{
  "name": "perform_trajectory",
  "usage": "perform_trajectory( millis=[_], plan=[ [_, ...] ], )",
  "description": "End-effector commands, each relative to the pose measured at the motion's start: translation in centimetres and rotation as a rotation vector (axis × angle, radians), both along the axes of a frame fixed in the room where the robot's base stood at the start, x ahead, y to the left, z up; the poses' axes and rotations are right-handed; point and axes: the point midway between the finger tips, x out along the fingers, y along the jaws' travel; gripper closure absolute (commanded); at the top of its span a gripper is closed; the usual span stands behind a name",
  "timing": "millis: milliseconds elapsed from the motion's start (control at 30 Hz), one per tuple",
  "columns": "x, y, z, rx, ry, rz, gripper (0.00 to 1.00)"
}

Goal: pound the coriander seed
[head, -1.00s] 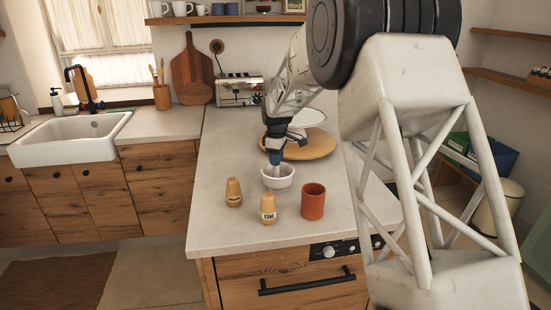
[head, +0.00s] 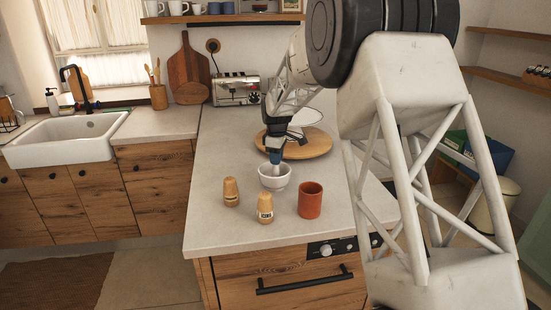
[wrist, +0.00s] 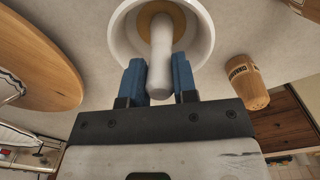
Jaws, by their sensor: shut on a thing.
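The white mortar (head: 274,180) stands on the worktop and also shows at the top of the wrist view (wrist: 120,32). A tan-brown layer (wrist: 147,17) lies inside it; single seeds cannot be made out. My gripper (head: 275,158) is above the mortar, pointing down, with its blue fingers (wrist: 159,78) shut on the white pestle (wrist: 161,50). The pestle's lower end reaches down into the mortar. Whether it touches the bottom cannot be told. A labelled wooden jar (head: 265,208) stands in front of the mortar, and a second wooden jar (head: 231,191) stands to its left.
A terracotta cup (head: 311,201) stands close to the mortar's right. A round wooden board (head: 318,147) lies behind the mortar. A toaster (head: 236,90) and cutting boards (head: 188,68) are at the back. The worktop's left part is clear.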

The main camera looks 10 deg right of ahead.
Motion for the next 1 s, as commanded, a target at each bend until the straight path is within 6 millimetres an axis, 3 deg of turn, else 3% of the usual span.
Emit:
perform_trajectory(
  millis=[567,1000],
  plan=[
    [0.41,-0.44,-0.23,0.0,0.003,0.0,1.0],
    [0.42,0.53,-0.06,0.0,0.002,0.001,1.0]
  ],
)
